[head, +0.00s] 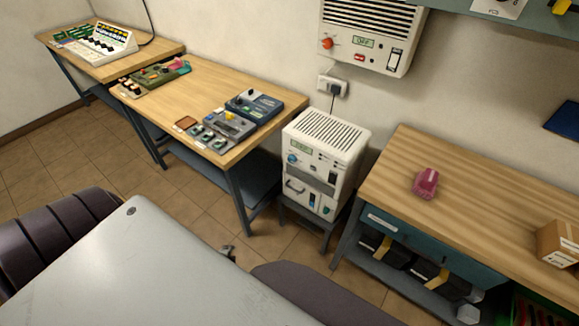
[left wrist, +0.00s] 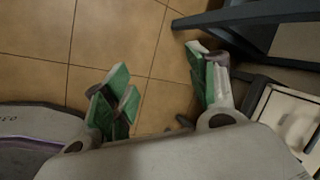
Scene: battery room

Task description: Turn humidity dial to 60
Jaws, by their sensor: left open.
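A white vented unit (head: 325,140) stands on a low dark stand between two benches. Its front has a small green display (head: 299,146) and a blue dial (head: 292,158); the digits and dial marking are too small to read. I cannot read a label naming it as the humidity dial. In the head view only a small dark part of my left gripper (head: 228,252) shows, low and left of the unit, apart from it. In the left wrist view the left gripper (left wrist: 160,82) has its green-padded fingers spread, with only floor tiles between them. My right gripper is not in view.
A wall heater-like unit (head: 365,35) with a red knob and an "OFF" display hangs above. The left bench (head: 215,85) holds several devices. The right bench (head: 480,185) holds a pink object (head: 425,183) and a cardboard box (head: 560,243). Tiled floor lies open before the unit.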

